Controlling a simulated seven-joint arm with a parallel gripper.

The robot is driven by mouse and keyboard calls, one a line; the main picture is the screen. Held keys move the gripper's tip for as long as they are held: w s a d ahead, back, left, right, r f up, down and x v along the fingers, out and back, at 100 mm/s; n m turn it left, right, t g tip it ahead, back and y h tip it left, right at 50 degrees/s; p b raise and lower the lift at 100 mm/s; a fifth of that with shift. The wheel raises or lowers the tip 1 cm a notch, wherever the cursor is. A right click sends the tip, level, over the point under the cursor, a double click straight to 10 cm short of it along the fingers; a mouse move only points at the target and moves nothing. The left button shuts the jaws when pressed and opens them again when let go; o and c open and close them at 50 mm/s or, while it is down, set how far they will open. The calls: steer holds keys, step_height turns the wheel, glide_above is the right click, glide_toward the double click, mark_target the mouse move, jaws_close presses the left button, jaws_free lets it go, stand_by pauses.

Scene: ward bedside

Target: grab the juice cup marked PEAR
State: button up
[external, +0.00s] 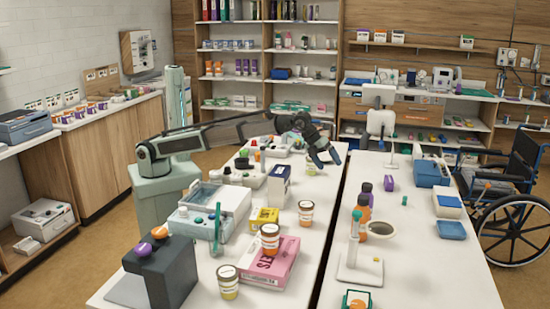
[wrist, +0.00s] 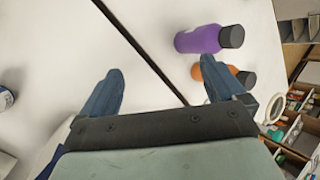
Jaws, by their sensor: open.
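No cup with a readable PEAR label shows in either view. My gripper (external: 326,156) is high over the far end of the table, away from these cups. In the wrist view my gripper (wrist: 162,80) is open, with nothing between its fingers.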

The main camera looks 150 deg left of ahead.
steer(key=s+a+g, duration=0.2)
steer(key=s+a, duration=0.3)
steer(key=s, duration=0.5)
steer(key=n+g+h, duration=0.1)
steer(key=n+g, duration=0.2)
steer(key=g, duration=0.2)
glide_above(311, 166)
steer(key=s, duration=0.2)
steer(key=f, duration=0.6)
steer(key=shift+w+a+f, duration=0.2)
steer(key=shift+a+f, duration=0.1)
steer(key=shift+w+d+x, duration=0.1)
steer(key=shift+x, duration=1.5)
steer(key=shift+w+d+x, duration=0.1)
steer(key=shift+w+x, duration=0.05)
steer(key=shift+x, duration=1.4)
steer(key=shift+f, duration=0.1)
steer(key=c, duration=1.2)
